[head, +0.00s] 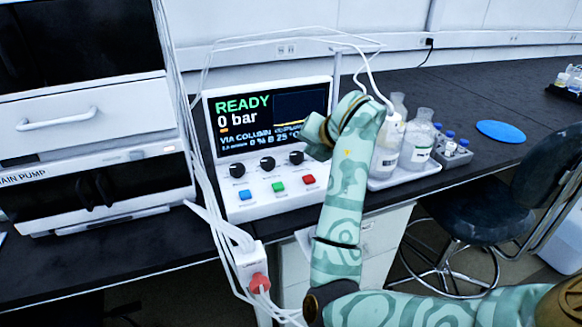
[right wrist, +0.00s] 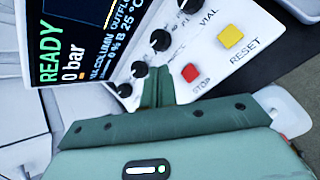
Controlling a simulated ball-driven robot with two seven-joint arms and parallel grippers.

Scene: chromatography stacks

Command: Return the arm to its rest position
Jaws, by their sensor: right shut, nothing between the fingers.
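My right arm (head: 340,200) reaches up from the lower right in the head view, in patterned green covering. My right gripper (head: 318,136) is at the right side of the control unit (head: 245,207), in front of its screen edge. In the right wrist view the gripper fingers (right wrist: 158,88) are together with nothing between them. They point at the panel near the black knobs and the red STOP button (right wrist: 190,73). I cannot tell whether they touch it. My left gripper is not in view.
The screen (head: 270,115) reads READY and 0 bar. Bottles (head: 417,140) stand on a white tray (head: 408,175) just right of my arm. White cables hang at the pump (head: 90,190) and power strip (head: 250,264). A chair (head: 490,195) stands at the right.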

